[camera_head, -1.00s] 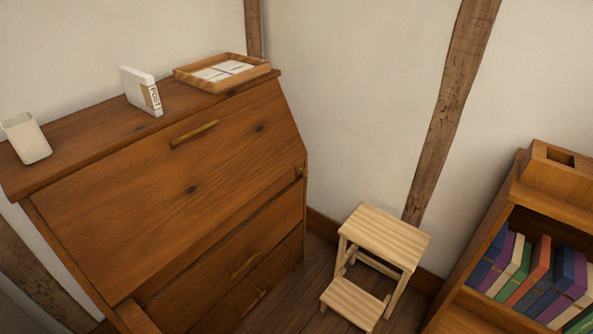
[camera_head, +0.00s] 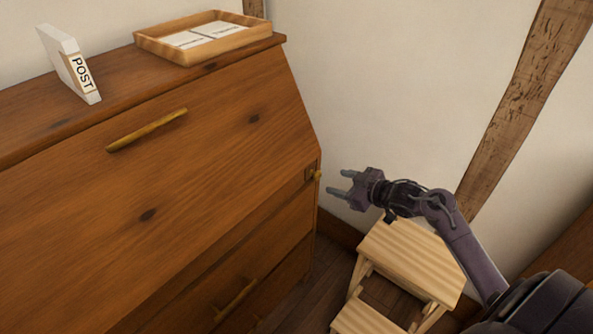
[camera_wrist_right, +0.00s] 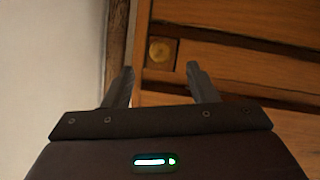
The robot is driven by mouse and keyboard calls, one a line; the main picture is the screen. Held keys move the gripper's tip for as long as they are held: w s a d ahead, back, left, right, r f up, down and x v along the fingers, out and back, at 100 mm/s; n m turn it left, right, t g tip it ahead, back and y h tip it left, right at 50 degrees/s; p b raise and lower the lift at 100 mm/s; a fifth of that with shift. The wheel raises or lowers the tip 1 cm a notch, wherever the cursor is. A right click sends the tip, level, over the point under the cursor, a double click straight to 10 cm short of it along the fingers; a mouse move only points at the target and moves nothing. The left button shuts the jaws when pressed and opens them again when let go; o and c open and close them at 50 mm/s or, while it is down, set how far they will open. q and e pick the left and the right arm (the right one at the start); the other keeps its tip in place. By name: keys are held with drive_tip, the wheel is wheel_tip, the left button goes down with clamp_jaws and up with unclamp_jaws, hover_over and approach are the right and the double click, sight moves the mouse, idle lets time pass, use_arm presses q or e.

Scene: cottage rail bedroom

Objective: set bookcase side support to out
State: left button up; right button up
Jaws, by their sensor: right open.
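The side support shows as a small dark wooden end with a brass knob (camera_head: 317,175), at the right front edge of the wooden bureau (camera_head: 200,160), below its sloping front. It looks flush with the bureau. In the wrist view the round brass knob (camera_wrist_right: 161,50) sits in its dark square recess, beyond and roughly between my fingertips. My right gripper (camera_head: 342,182) is open and empty, a short way right of the knob, its fingers pointing at it. It also shows in the wrist view (camera_wrist_right: 160,70). My left gripper is not in view.
A pale wooden step stool (camera_head: 415,262) stands under my right arm. On the bureau top are a white POST holder (camera_head: 70,65) and a wooden tray (camera_head: 190,52) with papers. Drawers lie below the sloping front. A wall with a timber post (camera_head: 525,95) is behind.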

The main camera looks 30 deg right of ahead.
sight(319, 176)
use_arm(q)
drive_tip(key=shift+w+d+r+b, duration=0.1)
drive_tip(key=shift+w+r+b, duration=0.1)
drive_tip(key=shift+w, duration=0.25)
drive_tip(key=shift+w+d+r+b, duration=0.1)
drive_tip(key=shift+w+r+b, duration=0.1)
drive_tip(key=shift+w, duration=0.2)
use_arm(e)
drive_tip(key=shift+x, duration=3.65)
drive_tip(key=shift+a+r, duration=0.1)
clamp_jaws()
